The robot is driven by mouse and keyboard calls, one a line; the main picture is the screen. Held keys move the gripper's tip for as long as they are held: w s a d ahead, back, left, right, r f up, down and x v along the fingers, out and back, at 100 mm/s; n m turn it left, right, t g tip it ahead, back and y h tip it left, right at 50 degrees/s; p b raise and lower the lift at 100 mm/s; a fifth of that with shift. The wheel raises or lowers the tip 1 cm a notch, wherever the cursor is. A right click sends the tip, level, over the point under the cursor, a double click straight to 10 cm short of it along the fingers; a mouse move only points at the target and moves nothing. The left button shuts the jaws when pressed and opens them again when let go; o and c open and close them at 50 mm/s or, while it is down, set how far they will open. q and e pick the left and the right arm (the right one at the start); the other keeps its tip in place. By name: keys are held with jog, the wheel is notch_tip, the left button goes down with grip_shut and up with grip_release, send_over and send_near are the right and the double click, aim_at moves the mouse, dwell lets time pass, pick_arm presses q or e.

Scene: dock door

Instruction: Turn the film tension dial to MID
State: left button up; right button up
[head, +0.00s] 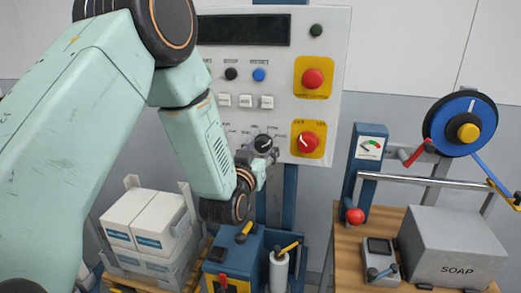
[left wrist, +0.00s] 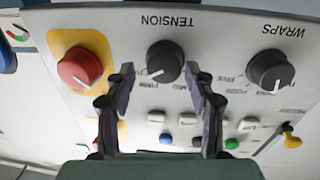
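The black tension dial (left wrist: 164,58) is on the white control panel, under the upside-down word TENSION in the left wrist view. Its white pointer mark points toward the picture's lower left; the small setting labels are partly hidden and too blurred to read surely. My left gripper (left wrist: 160,72) is open, with one fingertip on each side of the dial; I cannot tell whether either touches it. In the head view, a black dial (head: 263,142) shows just above my left gripper (head: 258,160). My right gripper is not in view.
The WRAPS dial (left wrist: 270,70) and a red rotary switch (left wrist: 79,67) flank the dial. An emergency-type red button (head: 313,78) is higher on the control panel (head: 338,40). White boxes (head: 145,222), a blue unit (head: 233,257) and a SOAP box (head: 452,245) stand below.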

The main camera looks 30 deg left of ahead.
pick_arm(q)
jog(key=shift+w+a+f, duration=0.2)
jog(key=shift+a+f, duration=0.05)
jog(key=shift+a, duration=0.25)
jog(key=c, duration=0.3)
jog(key=shift+c, duration=0.7)
jog(key=shift+s+d+r, duration=0.15)
jog(key=shift+d, duration=0.2)
jog(key=c, duration=0.3)
jog(key=shift+c, duration=0.9)
jog(key=shift+a, duration=0.25)
jog(key=shift+c, duration=0.2)
jog(key=shift+d, duration=0.15)
jog(key=shift+n+b, duration=0.9)
jog(key=shift+n, duration=0.3)
jog(key=n+b, duration=0.3)
jog(key=n, duration=0.2)
jog(key=shift+b, duration=0.3)
jog(key=n+b, duration=0.3)
jog(key=n, duration=0.2)
jog(key=shift+t+y, duration=0.4)
jog(key=shift+n+y+b, duration=0.3)
jog(key=shift+n+b, duration=0.75)
jog(key=shift+n, duration=0.95)
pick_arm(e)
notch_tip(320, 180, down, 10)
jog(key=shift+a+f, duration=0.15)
